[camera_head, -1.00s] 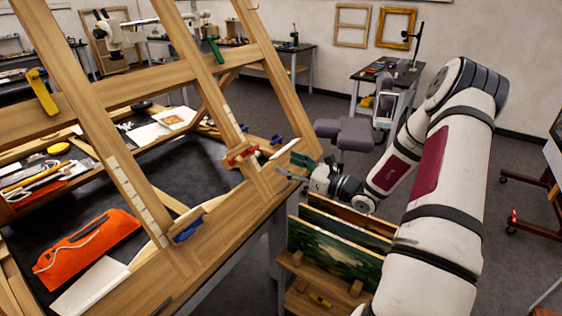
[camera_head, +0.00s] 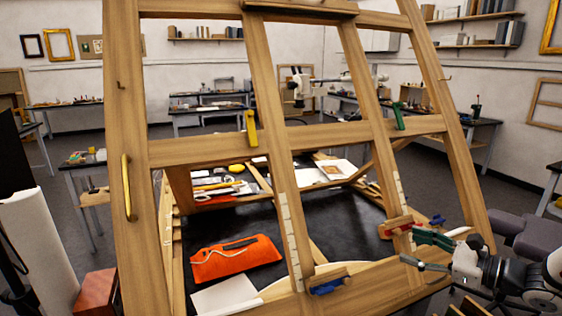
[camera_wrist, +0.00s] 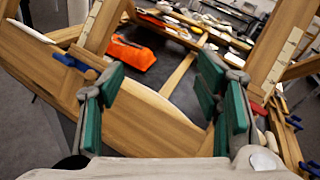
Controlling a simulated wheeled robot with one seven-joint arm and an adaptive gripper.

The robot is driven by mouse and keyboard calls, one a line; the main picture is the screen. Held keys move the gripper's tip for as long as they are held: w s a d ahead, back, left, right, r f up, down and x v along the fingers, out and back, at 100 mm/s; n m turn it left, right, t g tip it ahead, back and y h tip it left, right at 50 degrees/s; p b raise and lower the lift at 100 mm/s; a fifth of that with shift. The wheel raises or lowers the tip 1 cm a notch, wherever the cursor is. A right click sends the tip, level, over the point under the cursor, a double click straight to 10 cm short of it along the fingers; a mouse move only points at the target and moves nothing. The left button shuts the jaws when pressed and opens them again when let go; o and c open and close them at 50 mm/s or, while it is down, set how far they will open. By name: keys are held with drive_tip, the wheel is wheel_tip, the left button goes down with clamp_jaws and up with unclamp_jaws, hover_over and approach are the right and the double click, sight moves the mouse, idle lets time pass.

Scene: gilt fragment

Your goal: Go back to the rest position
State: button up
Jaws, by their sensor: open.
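My gripper (camera_head: 424,252) is at the lower right of the head view, beside the lower right corner of a large wooden frame (camera_head: 200,150). Its green-padded fingers are spread and hold nothing. In the wrist view my gripper (camera_wrist: 160,85) also shows open, with a wooden rail (camera_wrist: 150,122) of the frame in view between and beyond the fingers. I cannot tell the exact gap between the fingers and the wood. Most of my arm is outside the head view.
An orange pouch (camera_head: 235,260) lies on the dark tabletop (camera_head: 320,220) behind the frame. A grey chair (camera_head: 527,237) stands at the right. Grey floor (camera_head: 75,205) shows at the left.

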drive_tip(key=s+a+r+n+g+h+b, duration=0.1)
drive_tip(key=s+a+r+n+g, duration=0.1)
drive_tip(key=s+a+n+g, duration=0.5)
drive_tip(key=s+a+r+n+g+h, duration=0.25)
drive_tip(key=a+n, duration=0.25)
drive_tip(key=a, duration=0.4)
drive_tip(key=s+d+r+n+t+h+b, duration=0.1)
drive_tip(key=s+r+n+h, duration=0.2)
drive_tip(key=s+n, duration=0.3)
drive_tip(key=s+r+n+t+h+b, duration=0.1)
drive_tip(key=s+r+n+t+h, duration=0.1)
drive_tip(key=s+r+n+h, duration=0.2)
drive_tip(key=s+n, duration=0.2)
drive_tip(key=s, duration=0.1)
drive_tip(key=shift+s+d+h, duration=0.15)
drive_tip(key=shift+d+h, duration=0.2)
drive_tip(key=shift+d, duration=0.05)
drive_tip(key=shift+r, duration=0.1)
